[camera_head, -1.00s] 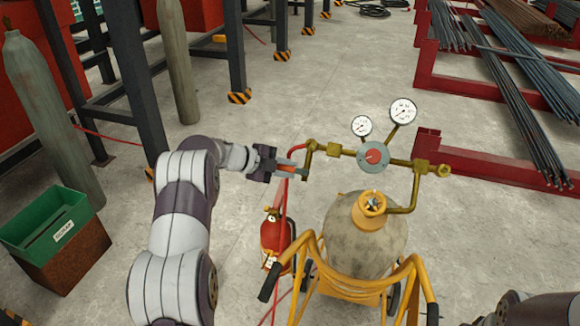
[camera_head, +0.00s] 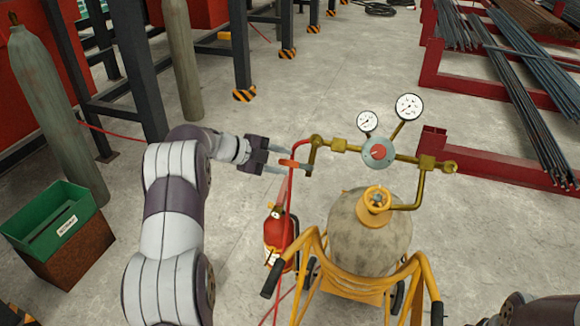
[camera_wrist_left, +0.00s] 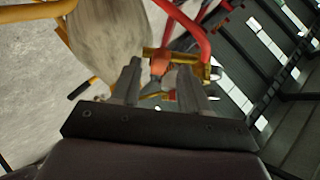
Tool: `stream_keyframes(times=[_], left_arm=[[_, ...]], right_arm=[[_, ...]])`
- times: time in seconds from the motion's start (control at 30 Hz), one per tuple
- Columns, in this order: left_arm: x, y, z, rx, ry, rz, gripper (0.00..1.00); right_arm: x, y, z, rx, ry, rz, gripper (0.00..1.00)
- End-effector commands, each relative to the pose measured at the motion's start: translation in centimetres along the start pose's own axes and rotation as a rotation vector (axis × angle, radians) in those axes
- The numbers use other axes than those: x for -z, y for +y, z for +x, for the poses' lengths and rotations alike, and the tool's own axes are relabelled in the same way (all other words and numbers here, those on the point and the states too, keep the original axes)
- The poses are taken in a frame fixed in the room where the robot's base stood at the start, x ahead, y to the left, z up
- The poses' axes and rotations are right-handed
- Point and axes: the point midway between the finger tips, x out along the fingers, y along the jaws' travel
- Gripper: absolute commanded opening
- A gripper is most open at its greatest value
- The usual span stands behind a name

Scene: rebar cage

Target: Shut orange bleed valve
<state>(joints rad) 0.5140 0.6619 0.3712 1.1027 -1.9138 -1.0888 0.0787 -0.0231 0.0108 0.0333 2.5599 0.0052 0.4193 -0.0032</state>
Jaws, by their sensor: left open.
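The orange bleed valve handle (camera_head: 288,163) sits on the left end of the brass gauge manifold (camera_head: 340,146), by the red hose. My left gripper (camera_head: 281,160) is open just left of it, its fingertips close to the handle. In the left wrist view the orange part (camera_wrist_left: 160,65) shows beyond and between the two spread fingers of my left gripper (camera_wrist_left: 158,82). Whether a finger touches the handle, I cannot tell. At the lower right only a part of my right arm shows; its gripper is out of view.
A grey gas cylinder (camera_head: 369,240) stands on a yellow cart (camera_head: 350,283) below the manifold. Two white dial gauges rise above it. A red extinguisher (camera_head: 277,235) stands left of the cart. A green bin (camera_head: 48,220) is at far left. Red racks with rebar stand at right.

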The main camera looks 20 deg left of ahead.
Motion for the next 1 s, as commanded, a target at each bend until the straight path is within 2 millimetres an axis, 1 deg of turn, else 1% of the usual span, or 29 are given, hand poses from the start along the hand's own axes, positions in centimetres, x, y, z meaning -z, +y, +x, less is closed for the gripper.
stream_keyframes(times=[0.03,0.2,0.3,0.4,0.5,0.9,0.97,1.0], left_arm=[[-0.3,0.4,-1.2,0.004,-0.004,0.003,0.45],[-0.2,0.3,-5.7,0.002,-0.003,0.002,0.45],[-0.1,0.2,-7.5,0.002,-0.002,0.002,0.45],[-0.1,0.1,-8.5,0.0,0.0,0.001,0.45],[0.0,0.0,-8.9,0.0,0.0,0.0,0.45],[0.0,0.0,-8.8,0.0,0.0,0.002,0.45],[-0.3,-0.1,-8.8,0.003,-0.017,0.008,0.45],[-1.1,-0.5,-8.9,0.023,-0.056,0.009,0.45]], right_arm=[[-0.1,0.0,1.2,0.0,0.0,0.0,0.43],[-0.3,0.0,2.6,0.0,0.0,0.0,0.43],[-0.4,0.0,3.0,0.0,0.0,0.0,0.43],[-0.4,0.0,3.1,0.0,0.0,0.0,0.43],[-0.4,0.0,3.1,0.0,0.0,0.0,0.43],[-0.4,0.0,3.0,0.0,0.0,0.0,0.43],[-0.4,0.0,3.0,0.0,0.0,0.0,0.43],[-0.4,0.0,3.0,0.0,0.0,0.0,0.43]])
